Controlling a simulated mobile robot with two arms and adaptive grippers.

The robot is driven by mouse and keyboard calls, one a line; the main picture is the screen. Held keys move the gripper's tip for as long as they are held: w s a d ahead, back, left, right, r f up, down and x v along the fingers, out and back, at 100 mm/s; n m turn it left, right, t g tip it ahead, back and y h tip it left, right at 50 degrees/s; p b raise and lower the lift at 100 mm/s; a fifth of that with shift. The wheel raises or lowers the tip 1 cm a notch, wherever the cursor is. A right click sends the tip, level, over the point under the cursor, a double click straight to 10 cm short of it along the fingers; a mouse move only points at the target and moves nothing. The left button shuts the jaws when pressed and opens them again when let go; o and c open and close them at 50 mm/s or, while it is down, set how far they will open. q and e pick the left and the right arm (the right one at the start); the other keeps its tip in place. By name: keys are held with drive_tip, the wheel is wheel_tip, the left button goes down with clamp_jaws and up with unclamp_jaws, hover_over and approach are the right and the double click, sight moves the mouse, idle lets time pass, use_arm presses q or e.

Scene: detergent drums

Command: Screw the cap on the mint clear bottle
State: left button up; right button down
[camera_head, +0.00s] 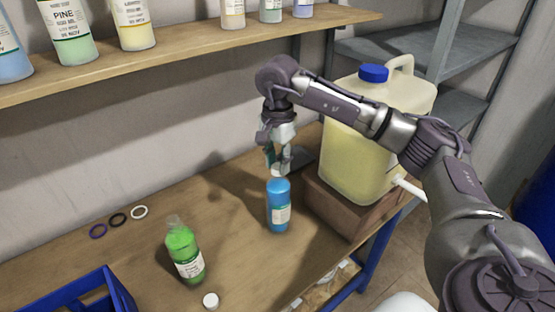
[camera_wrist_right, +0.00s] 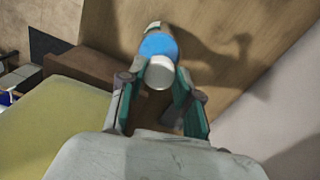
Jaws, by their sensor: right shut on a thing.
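A blue bottle (camera_head: 278,210) with a pale label stands upright on the wooden table, left of the big jug. It also shows in the wrist view (camera_wrist_right: 158,43). My right gripper (camera_head: 280,168) points down from above at the blue bottle's top, shut on a white cap (camera_wrist_right: 160,73). The cap overlaps the bottle's top in the wrist view, so I cannot tell if it touches the neck. A green bottle (camera_head: 185,254) with a clear top stands farther left. Another white cap (camera_head: 210,300) lies near it. The small labels are unreadable. My left gripper is out of view.
A large yellow jug (camera_head: 361,150) with a blue cap and white spout stands on a brown block (camera_head: 335,206) close right. A blue crate (camera_head: 85,300) and several rings (camera_head: 118,220) lie left. A shelf (camera_head: 180,45) with bottles runs above.

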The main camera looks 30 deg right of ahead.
drive_tip(key=shift+s+f, duration=0.1)
drive_tip(key=shift+f, duration=0.25)
drive_tip(key=m, duration=0.6)
drive_tip(key=shift+f+p, duration=0.1)
drive_tip(key=shift+p, duration=0.2)
drive_tip(key=m, duration=0.3)
drive_tip(key=shift+m+p, duration=0.35)
drive_tip(key=shift+m, duration=0.95)
drive_tip(key=c, duration=1)
unclamp_jaws()
drive_tip(key=shift+d, duration=0.1)
drive_tip(key=shift+w, duration=0.2)
drive_tip(key=shift+r, duration=0.35)
drive_tip(key=shift+w, duration=0.1)
